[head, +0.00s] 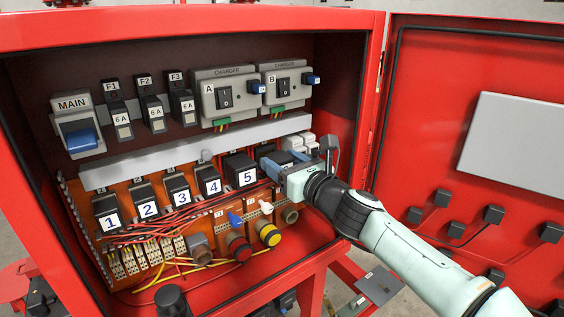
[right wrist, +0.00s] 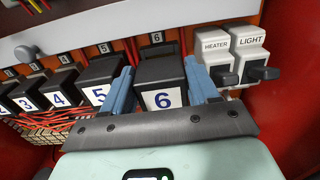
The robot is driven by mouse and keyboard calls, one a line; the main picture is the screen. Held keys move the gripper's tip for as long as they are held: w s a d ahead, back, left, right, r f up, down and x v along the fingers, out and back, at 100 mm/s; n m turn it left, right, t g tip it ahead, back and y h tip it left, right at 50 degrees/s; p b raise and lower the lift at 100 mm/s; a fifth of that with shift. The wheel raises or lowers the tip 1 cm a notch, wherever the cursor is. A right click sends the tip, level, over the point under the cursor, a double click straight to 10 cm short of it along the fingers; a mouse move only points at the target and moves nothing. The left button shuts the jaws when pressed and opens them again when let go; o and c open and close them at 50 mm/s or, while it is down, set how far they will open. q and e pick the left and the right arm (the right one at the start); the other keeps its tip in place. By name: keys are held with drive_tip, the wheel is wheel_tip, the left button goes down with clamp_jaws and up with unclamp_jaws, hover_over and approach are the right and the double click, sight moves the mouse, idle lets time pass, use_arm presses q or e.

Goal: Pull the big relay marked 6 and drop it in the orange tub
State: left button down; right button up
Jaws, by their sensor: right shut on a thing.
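The big relay marked 6 (right wrist: 162,98) is a black block with a white label and a blue 6. It stands at the right end of the row of numbered relays, right of relay 5 (right wrist: 101,94). My right gripper (right wrist: 159,72) is shut on it, with one blue finger on each side. In the head view my right gripper (head: 291,166) reaches into the red cabinet from the right and mostly hides relay 6. I cannot tell whether the relay is seated or lifted from its base. My left gripper and the orange tub are not in view.
White HEATER (right wrist: 212,50) and LIGHT (right wrist: 250,48) switches stand close to the right of the gripper. Red wires (head: 150,230) run below the relays. The open cabinet door (head: 440,90) stands at the right.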

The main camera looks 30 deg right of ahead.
sight(285, 165)
drive_tip(key=shift+s, duration=0.4)
drive_tip(key=shift+s+d, duration=0.15)
drive_tip(key=shift+s, duration=1.5)
